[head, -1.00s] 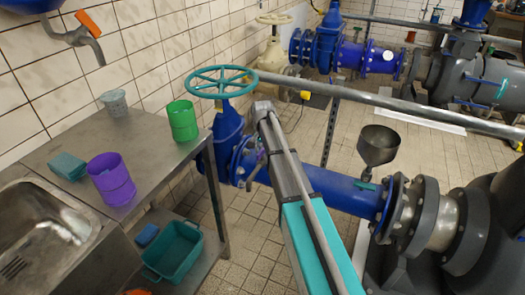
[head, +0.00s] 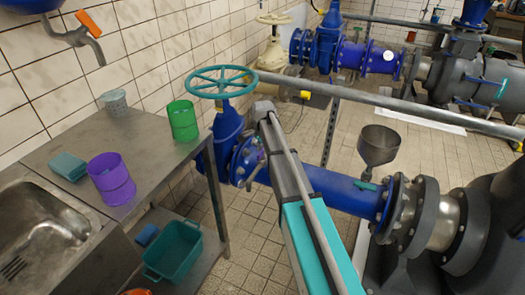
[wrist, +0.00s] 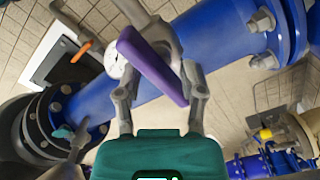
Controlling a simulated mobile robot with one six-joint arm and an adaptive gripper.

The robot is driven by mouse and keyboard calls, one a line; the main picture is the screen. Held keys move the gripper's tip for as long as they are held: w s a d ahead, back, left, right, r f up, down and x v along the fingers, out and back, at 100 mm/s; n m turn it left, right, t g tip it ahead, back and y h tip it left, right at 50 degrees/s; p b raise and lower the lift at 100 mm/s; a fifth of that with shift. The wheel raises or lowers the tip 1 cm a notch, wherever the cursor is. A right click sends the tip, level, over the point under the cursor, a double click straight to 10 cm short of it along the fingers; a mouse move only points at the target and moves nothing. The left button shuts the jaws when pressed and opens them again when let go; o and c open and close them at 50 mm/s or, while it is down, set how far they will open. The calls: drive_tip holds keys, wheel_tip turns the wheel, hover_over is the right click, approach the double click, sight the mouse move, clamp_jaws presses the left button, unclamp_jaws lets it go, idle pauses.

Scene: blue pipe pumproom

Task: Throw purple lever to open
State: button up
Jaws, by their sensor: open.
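The purple lever (wrist: 152,64) shows in the wrist view as a flat bar, tilted from upper left to lower right. It is joined to a grey metal valve stem (wrist: 158,33) on the blue pipe (wrist: 225,38). My gripper (wrist: 160,88) is open, with one finger on each side of the lever's lower end. I cannot tell whether either finger touches it. In the head view my arm reaches to the blue pipe (head: 335,190) near the blue gate valve (head: 228,135), and the lever and gripper are mostly hidden behind it.
A teal handwheel (head: 222,82) tops the gate valve. A grey rail (head: 400,103) crosses above the pipe. A grey funnel (head: 378,145) stands right of my arm. A metal table (head: 140,135) with a purple cup (head: 110,178) and green cup (head: 183,120) is at left.

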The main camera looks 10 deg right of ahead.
drive_tip(key=m, duration=1.1)
drive_tip(key=shift+r+m, duration=0.15)
drive_tip(key=shift+m, duration=0.15)
wheel_tip(320, 180, up, 14)
drive_tip(key=p, duration=1.4)
drive_tip(key=s+r+n+p, duration=0.4)
drive_tip(key=s+n, duration=0.4)
drive_tip(key=s, duration=0.2)
drive_tip(key=s+r+n+p, duration=0.4)
drive_tip(key=s+n, duration=0.5)
drive_tip(key=s, duration=0.1)
drive_tip(key=shift+r+p, duration=0.3)
drive_tip(key=shift+p, duration=0.1)
drive_tip(key=shift+d, duration=0.1)
